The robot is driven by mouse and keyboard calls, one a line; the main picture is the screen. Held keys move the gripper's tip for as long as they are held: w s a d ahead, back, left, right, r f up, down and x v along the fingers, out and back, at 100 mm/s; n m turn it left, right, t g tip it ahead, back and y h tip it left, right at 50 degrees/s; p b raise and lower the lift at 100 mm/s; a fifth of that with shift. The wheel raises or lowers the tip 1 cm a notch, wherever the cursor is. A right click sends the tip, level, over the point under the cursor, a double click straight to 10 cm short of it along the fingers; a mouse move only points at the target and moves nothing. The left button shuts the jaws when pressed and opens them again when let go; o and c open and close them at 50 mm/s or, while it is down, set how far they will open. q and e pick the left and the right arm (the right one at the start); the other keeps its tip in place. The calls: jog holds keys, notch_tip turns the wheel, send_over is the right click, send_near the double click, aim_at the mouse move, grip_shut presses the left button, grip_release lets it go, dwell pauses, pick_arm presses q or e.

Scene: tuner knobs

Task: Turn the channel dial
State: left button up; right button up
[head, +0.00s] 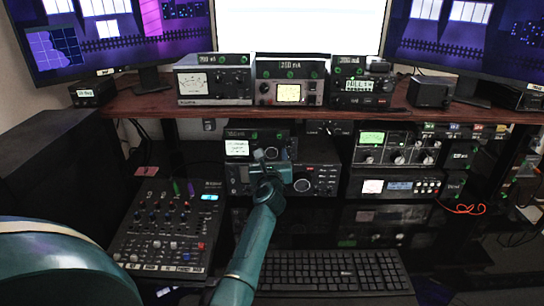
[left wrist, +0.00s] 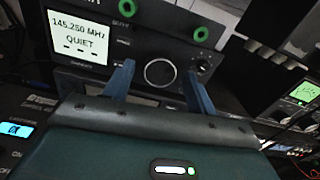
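A radio (head: 325,176) with a large round dial (head: 302,185) sits on the lower shelf; which control is the channel dial is not labelled legibly. In the left wrist view the round dial (left wrist: 159,73) has a light ring. My left gripper (head: 271,155) is in front of the radio. In the left wrist view its two fingers (left wrist: 159,68) are apart, one on each side of the dial as seen, with nothing between them. I cannot tell whether they touch it. A screen (left wrist: 80,40) above left reads 145.250 MHz, QUIET. My right gripper is out of view.
A mixer (head: 165,230) lies at the left and a keyboard (head: 335,271) in front. Other radio units (head: 397,150) stand to the right. More units (head: 288,82) sit on the brown upper shelf (head: 150,103), whose edge runs above my gripper.

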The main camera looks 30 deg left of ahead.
pick_arm(q)
jog(key=c, duration=0.9)
